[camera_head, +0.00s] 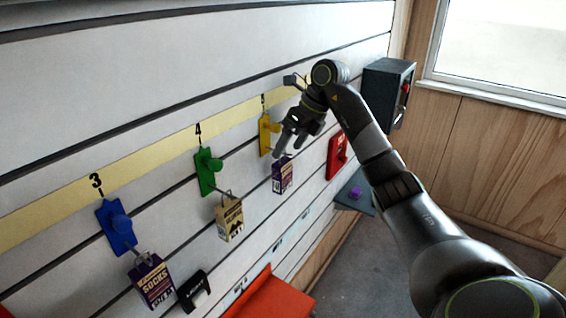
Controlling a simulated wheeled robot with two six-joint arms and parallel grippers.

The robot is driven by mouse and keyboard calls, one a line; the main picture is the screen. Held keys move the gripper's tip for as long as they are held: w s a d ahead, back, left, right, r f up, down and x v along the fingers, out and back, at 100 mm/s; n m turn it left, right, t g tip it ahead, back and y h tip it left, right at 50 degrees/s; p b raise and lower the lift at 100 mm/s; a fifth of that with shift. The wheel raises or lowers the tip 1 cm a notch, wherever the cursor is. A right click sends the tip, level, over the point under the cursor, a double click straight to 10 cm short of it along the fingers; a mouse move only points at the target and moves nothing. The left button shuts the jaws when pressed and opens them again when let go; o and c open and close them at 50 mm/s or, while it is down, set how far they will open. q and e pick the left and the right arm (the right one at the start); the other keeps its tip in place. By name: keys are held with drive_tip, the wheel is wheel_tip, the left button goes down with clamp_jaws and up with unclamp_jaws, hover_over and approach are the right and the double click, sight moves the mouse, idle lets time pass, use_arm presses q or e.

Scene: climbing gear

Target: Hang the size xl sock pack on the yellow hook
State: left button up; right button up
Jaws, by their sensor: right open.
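The yellow hook (265,135) is on the slatted wall, right of the green hook. A small purple sock pack (283,176) hangs upright just below and right of it; its size print is too small to read. My right gripper (291,146) is open, close in front of the yellow hook and just above this pack. It hides part of the hook's front end, so I cannot tell whether the pack's top is over the prong. Another purple pack marked SOCKS (153,282) hangs below the blue hook. My left gripper is not in view.
A blue hook (117,227) and a green hook (208,171) with a beige pack (229,219) are to the left. A red hook (337,155) and a dark box (388,92) are to the right. An orange surface (270,299) and a grey shelf (352,199) lie below.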

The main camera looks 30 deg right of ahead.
drive_tip(key=p+v, duration=0.6)
drive_tip(key=v, duration=0.5)
drive_tip(key=shift+r, duration=0.25)
drive_tip(key=shift+s+d, duration=0.1)
drive_tip(key=shift+d, duration=0.05)
